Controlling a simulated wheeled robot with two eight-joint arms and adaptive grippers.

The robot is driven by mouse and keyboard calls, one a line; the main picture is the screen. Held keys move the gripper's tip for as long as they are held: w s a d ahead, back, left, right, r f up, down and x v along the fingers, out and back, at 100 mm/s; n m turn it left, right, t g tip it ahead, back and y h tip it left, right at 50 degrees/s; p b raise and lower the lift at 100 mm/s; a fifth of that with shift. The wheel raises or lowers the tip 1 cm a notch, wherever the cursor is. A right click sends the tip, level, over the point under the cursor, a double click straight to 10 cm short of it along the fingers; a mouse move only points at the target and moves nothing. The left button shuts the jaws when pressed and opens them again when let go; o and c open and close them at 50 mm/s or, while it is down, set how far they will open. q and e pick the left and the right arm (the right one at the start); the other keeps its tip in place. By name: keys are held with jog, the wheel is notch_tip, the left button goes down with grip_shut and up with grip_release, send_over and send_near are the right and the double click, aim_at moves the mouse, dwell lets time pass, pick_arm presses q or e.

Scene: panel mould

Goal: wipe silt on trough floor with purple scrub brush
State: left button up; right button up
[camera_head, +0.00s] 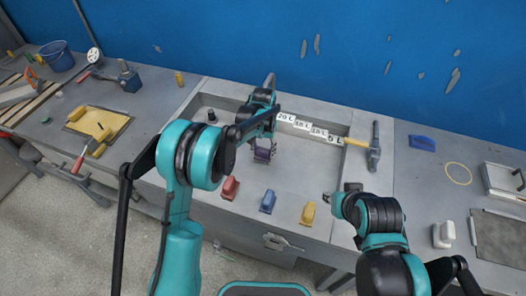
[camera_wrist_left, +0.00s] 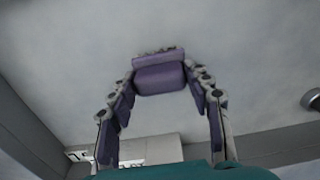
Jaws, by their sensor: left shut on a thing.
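The purple scrub brush (camera_head: 262,154) is held low over the grey trough floor (camera_head: 300,165), left of the trough's middle. My left gripper (camera_head: 263,145) is shut on it. In the left wrist view the purple brush (camera_wrist_left: 158,76) sits between the fingertips of my left gripper (camera_wrist_left: 160,82), bristles at the far side. I cannot tell whether the bristles touch the floor (camera_wrist_left: 240,60). No distinct silt patch can be made out in either view. My right gripper (camera_head: 331,198) hovers near the trough's front right corner; its jaws are too small to read.
Red (camera_head: 230,188), blue (camera_head: 268,201) and yellow (camera_head: 308,214) blocks stand along the trough's front rim. White litre labels (camera_head: 310,128) line the back. A yellow-handled hammer (camera_head: 374,147) lies by the right rim. A dark cylinder (camera_head: 211,115) stands at the trough's left.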

pick_arm(q)
jog(key=shift+a+r+p, duration=0.2)
jog(key=shift+r+p, duration=0.05)
jog(key=shift+r, duration=0.25)
jog(key=shift+a+r+p, duration=0.15)
jog(key=shift+r+p, duration=0.05)
jog(key=shift+r, duration=0.3)
jog(key=shift+d+r+p, duration=0.15)
jog(key=shift+r+p, duration=0.3)
jog(key=shift+r, duration=0.3)
jog(key=shift+r+p, duration=0.85)
jog(key=shift+r, duration=0.6)
